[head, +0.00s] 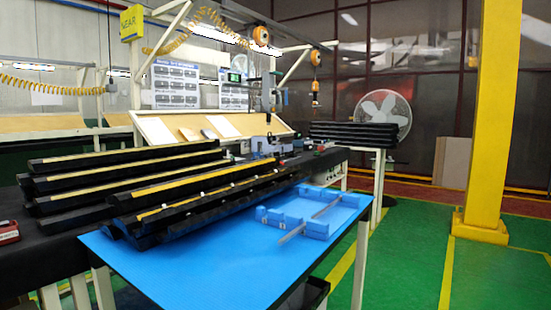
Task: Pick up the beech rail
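A long thin greyish rail (290,235) lies slanted across blue fixture blocks (316,230) on the blue tabletop (200,272). Its near end sticks out past the blocks toward the left front. I cannot tell from its colour whether it is beech. Long black trim pieces (190,218) with yellowish strips lie stacked on the left of the blue top. Neither of my grippers shows in the head view.
A dark bench (40,248) with more stacked black trims (125,168) stands at the left. Another black stack (354,134) sits on a stand behind. A yellow column (487,120) rises at the right. The green floor (400,270) is clear right of the table.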

